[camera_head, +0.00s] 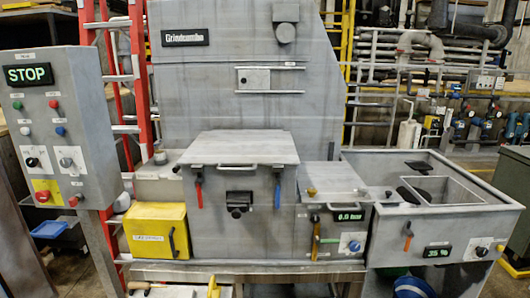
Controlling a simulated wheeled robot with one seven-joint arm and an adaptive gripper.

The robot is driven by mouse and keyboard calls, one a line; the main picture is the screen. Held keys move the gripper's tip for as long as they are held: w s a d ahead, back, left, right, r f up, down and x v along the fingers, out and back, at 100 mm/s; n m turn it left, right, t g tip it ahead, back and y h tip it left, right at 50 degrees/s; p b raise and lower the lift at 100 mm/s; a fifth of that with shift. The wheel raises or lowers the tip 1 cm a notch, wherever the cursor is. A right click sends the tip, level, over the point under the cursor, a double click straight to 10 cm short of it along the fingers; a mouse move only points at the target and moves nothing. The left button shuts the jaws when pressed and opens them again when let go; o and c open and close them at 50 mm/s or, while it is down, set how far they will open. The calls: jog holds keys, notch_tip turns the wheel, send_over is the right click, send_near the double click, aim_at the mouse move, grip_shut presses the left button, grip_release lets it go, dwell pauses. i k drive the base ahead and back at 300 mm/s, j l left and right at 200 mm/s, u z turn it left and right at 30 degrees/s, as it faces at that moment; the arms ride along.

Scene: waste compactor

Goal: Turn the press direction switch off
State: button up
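A grey control panel (62,130) stands at the left and bears several controls. A black rotary knob (31,162) and a grey-white rotary knob (66,161) sit side by side on white plates in its lower half. Either could be the press direction switch; the labels are too small to read, and I cannot tell their settings. A lit display (28,75) on the panel reads STOP in green. My gripper is not in view.
Below the knobs are a red button on a yellow plate (43,196) and a red knob (74,201). Coloured buttons (55,104) sit above. A red ladder (134,70), a yellow box (157,231) and the grey machine (240,190) stand to the right of the panel.

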aim_at(31, 162)
jog(key=u, duration=1.55)
jog(key=i+j, duration=0.2)
jog(key=i, duration=0.25)
jog(key=i+j, duration=0.2)
jog(key=i, duration=0.2)
jog(key=u, duration=0.05)
